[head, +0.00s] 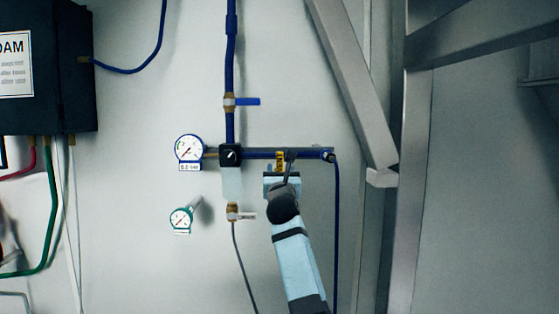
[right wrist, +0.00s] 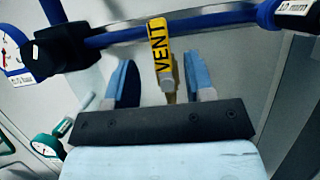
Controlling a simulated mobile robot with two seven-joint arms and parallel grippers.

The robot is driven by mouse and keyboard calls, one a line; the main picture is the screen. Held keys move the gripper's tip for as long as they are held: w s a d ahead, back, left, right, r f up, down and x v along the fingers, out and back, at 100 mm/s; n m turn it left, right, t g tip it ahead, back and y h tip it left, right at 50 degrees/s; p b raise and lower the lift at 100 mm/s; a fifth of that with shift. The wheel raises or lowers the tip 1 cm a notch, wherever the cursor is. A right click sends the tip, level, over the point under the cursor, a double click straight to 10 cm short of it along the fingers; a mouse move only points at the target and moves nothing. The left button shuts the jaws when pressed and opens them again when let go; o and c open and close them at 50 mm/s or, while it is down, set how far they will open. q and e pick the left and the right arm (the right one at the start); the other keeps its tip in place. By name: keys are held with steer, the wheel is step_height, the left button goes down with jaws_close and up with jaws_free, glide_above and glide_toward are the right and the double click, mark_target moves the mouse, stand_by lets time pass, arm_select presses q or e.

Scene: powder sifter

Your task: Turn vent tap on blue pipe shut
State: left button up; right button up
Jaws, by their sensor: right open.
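The horizontal blue pipe (head: 310,153) runs along the wall in the head view and crosses the top of the right wrist view (right wrist: 110,38). The yellow VENT label (right wrist: 159,45) hangs at the pipe, and it shows small in the head view (head: 279,157). The vent tap (right wrist: 168,88) is below the label, partly hidden by it. My right gripper (right wrist: 162,80) is open just under the pipe, with one blue finger on each side of the tap. Gaps show between fingers and tap. Its arm comes from below in the head view. My left gripper is out of view.
A black block (head: 231,155) and a white gauge (head: 189,149) are left of the tap. A blue-handled valve (head: 245,101) is above, a white-handled valve (head: 240,215) and green gauge (head: 182,220) below. Grey metal beams (head: 365,90) stand to the right.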

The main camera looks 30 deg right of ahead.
mark_target(280, 162)
steer(key=x, duration=0.6)
steer(key=shift+c, duration=0.5)
jaws_close()
